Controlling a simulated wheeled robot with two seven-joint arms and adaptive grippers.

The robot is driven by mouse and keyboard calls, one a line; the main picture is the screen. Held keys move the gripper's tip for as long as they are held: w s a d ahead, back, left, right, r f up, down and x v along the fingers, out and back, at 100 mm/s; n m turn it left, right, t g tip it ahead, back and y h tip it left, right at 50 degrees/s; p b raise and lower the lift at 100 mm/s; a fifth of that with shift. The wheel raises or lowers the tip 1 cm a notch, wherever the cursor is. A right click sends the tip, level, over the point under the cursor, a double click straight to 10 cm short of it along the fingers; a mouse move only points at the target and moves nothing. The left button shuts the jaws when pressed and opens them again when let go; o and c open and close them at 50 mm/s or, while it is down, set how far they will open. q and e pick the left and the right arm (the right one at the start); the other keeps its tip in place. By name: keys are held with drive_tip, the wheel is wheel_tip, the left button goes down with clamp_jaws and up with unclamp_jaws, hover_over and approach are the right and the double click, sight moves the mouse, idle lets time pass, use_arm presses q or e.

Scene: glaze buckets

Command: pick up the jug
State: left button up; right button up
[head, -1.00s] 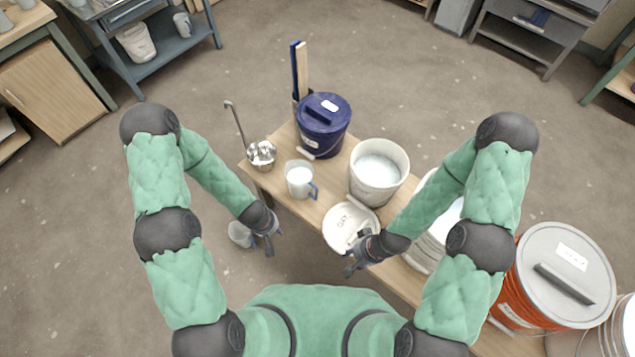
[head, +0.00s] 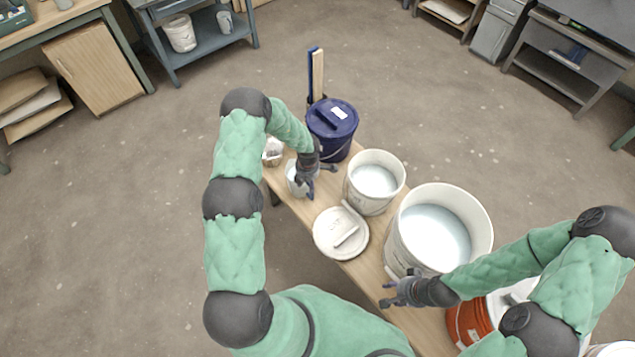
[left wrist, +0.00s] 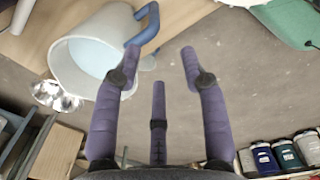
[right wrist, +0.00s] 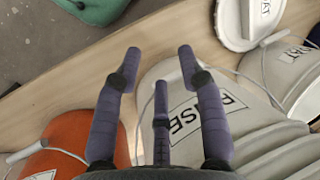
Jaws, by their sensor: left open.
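The jug (head: 293,176) is white with pale liquid inside and stands on the wooden bench, partly hidden by my left gripper. In the left wrist view the jug (left wrist: 75,82) shows at the upper left, with its blue handle (left wrist: 150,22) close to the left fingertip. My left gripper (head: 320,181) is open beside the handle side of the jug; its fingers (left wrist: 160,62) have nothing between them. I cannot tell whether a finger touches the handle. My right gripper (head: 388,293) is open and empty near the large white bucket (head: 467,205).
A metal ladle (head: 272,152) and a blue lidded bucket (head: 332,128) stand beyond the jug. A smaller white bucket (head: 375,182) and a white lid (head: 340,236) are to its right. An orange bucket (head: 468,322) is at the near right.

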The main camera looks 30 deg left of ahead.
use_arm(q)
drive_tip(key=shift+w+d+r+n, duration=0.2)
drive_tip(key=shift+w+d+n, duration=0.3)
drive_tip(key=shift+w+d, duration=0.2)
drive_tip(key=shift+w+d+f, duration=0.1)
drive_tip(key=shift+f, duration=0.05)
drive_tip(key=b, duration=0.2)
hover_over(312, 199)
drive_tip(key=f, duration=0.5)
drive_tip(key=shift+w+d+f, duration=0.1)
drive_tip(key=shift+w+f, duration=0.15)
drive_tip(key=shift+f, duration=0.05)
drive_tip(key=f+b, duration=0.2)
drive_tip(key=f, duration=0.3)
drive_tip(key=shift+a, duration=0.2)
use_arm(e)
drive_tip(key=f, duration=0.2)
drive_tip(key=d+f, duration=0.1)
drive_tip(key=f, duration=0.1)
drive_tip(key=shift+s+d+f, duration=0.1)
drive_tip(key=shift+d+f, duration=0.05)
use_arm(q)
clamp_jaws()
drive_tip(key=shift+w+r, duration=0.15)
drive_tip(key=shift+r, duration=0.05)
